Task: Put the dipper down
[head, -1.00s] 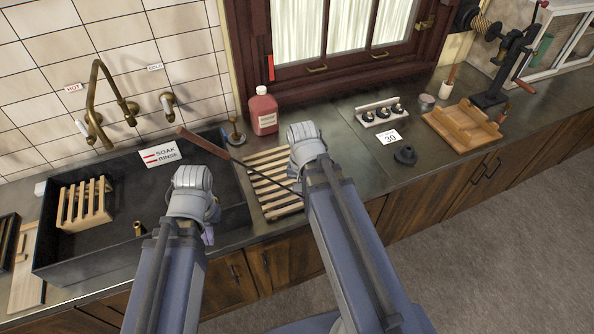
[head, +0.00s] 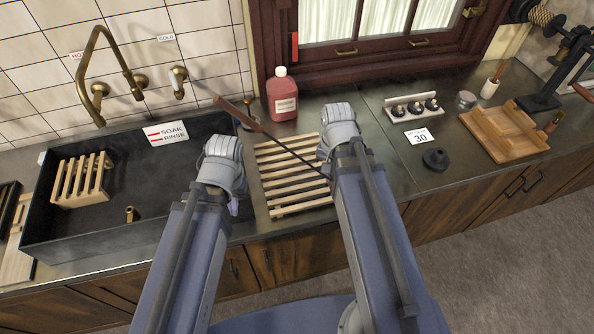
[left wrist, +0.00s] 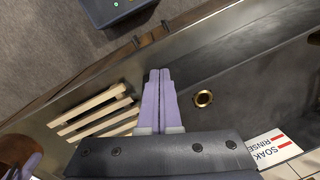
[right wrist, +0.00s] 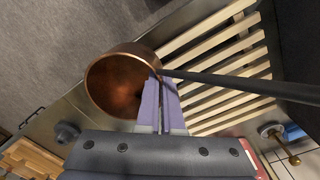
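The dipper has a brown wooden grip (head: 238,113), a thin dark rod and a copper bowl (right wrist: 122,88). My right gripper (right wrist: 159,84) is shut on its rod close to the bowl. In the head view the rod slants across the slatted wooden rack (head: 284,208) on the counter, with the grip up and left near the sink's corner. My right arm hides the bowl there. How far the dipper is above the rack I cannot tell. My left gripper (left wrist: 158,78) is shut and empty, near the sink's right edge; it also shows in the head view (head: 233,207).
A dark sink (head: 150,178) with a second slatted rack (head: 82,180) lies left. A red bottle (head: 283,98) stands behind the counter rack. To the right are a black cone-like piece (head: 436,159), a "30" card (head: 419,136) and a wooden tray (head: 500,135).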

